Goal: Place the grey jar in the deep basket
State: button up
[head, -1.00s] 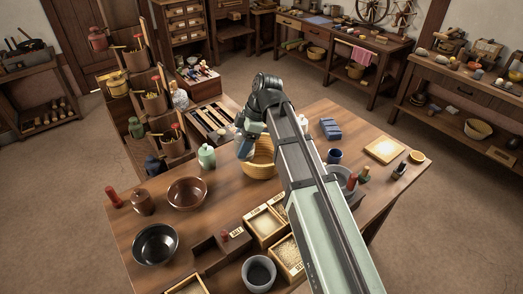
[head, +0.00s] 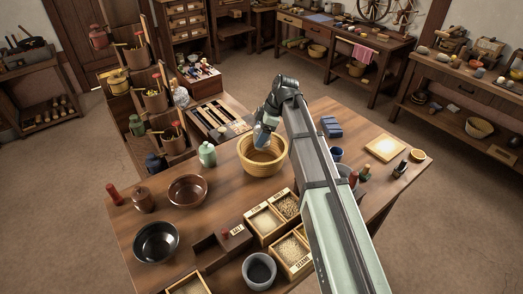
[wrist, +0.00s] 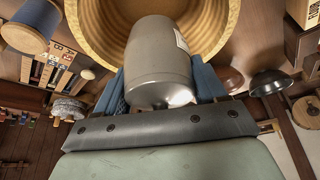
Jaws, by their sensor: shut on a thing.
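The grey jar (wrist: 160,65) is smooth, with a pale label on its side. In the wrist view it sits between the two blue fingers of my gripper (wrist: 160,85), which is shut on it. The deep basket (head: 253,165) is round, yellow woven and stands on the table; in the wrist view its ribbed wall (wrist: 88,25) curves around the far end of the jar. In the head view my gripper (head: 262,137) is over the basket's opening. The jar cannot be made out there, and I cannot tell how deep it hangs.
A pale green jar (head: 207,154) stands left of the basket. A brown bowl (head: 187,190) and a dark bowl (head: 156,242) are at the front left. Labelled grain boxes (head: 265,222) and a grey pot (head: 259,270) are in front. A blue cup (head: 336,154) is at right.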

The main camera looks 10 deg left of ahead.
jog(key=shift+f, duration=4.8)
jog(key=shift+f, duration=0.1)
jog(key=o, duration=1.3)
jog(key=v, duration=1.2)
jog(key=shift+a, duration=0.1)
jog(key=shift+o, duration=0.4)
